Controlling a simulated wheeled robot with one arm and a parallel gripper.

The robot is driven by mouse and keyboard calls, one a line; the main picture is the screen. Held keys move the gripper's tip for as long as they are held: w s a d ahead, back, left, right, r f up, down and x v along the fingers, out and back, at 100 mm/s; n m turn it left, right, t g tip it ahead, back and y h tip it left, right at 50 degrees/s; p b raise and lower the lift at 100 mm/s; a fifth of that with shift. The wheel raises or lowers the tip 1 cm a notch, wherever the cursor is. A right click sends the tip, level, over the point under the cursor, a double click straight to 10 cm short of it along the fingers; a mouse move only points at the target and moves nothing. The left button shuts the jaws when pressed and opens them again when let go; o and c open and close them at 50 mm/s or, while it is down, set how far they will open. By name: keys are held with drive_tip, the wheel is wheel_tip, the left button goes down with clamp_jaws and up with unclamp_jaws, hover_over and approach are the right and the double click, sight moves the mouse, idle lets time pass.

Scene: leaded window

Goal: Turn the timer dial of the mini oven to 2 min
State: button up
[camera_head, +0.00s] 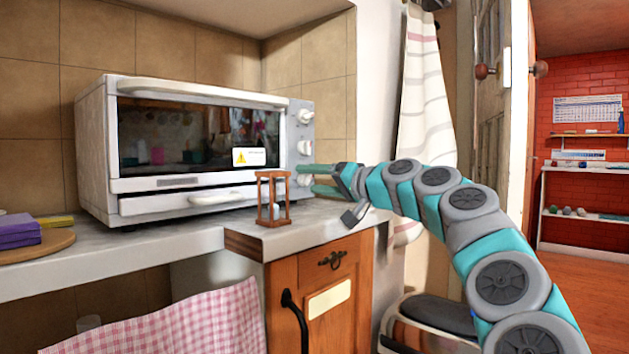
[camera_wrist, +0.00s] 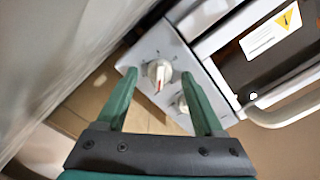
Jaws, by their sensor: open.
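The white mini oven (camera_head: 95,150) stands on the counter, with a column of round knobs on its right-hand panel. In the wrist view a pale round dial (camera_wrist: 160,72) with a red pointer mark lies between my fingertips. It appears to be the lowest knob, and the marks around it are too small to read. My gripper (camera_head: 306,179) is open at the lower part of the panel, and its fingers (camera_wrist: 160,74) show either side of the dial. I cannot tell whether they touch it. A second knob (camera_wrist: 182,103) sits close to the right finger.
A wooden hourglass (camera_head: 273,200) stands on the counter's front corner, just left of my gripper. Purple and yellow blocks (camera_head: 18,230) lie on a round board at far left. A striped curtain (camera_head: 425,100) hangs to the right, behind my arm.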

clamp_jaws()
idle(0.5)
drive_tip(key=shift+r, duration=0.1)
drive_tip(key=shift+r+m+p, duration=0.1)
drive_tip(key=shift+m+p, duration=0.3)
drive_tip(key=shift+p, duration=0.25)
drive_tip(key=shift+m, duration=0.4)
drive_tip(key=shift+f, duration=0.2)
unclamp_jaws()
drive_tip(key=shift+d, duration=0.15)
